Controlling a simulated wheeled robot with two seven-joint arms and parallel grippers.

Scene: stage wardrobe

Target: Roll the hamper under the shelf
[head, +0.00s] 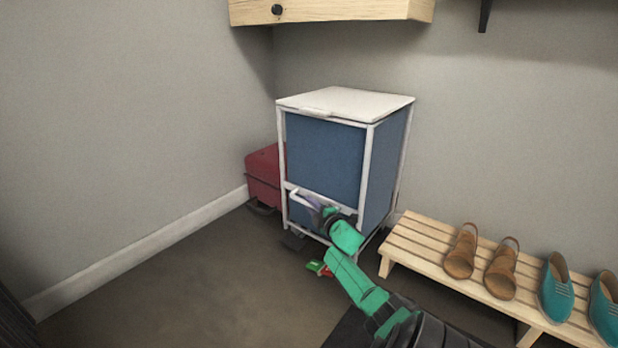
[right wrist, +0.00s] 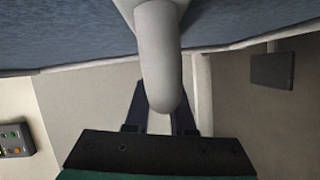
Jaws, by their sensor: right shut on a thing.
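The hamper (head: 325,155) is a tall blue box with a white frame and a white lid. It stands upright on the floor near the corner, close to the back wall. The shelf (head: 330,10) is a pale wooden unit with a dark knob, on the wall above and behind the hamper; its top is cut off. My right gripper (head: 318,208) is at the hamper's lower front. In the right wrist view its dark fingers are shut around a white bar (right wrist: 160,55) of the hamper. The hand hides part of the lower front. My left gripper is out of view.
A red case (head: 263,176) stands at the hamper's left by the wall. A slatted wooden bench (head: 408,240) with brown and teal shoes is close on the right. A small green and red object (head: 316,267) lies on the floor in front. Floor at the left is clear.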

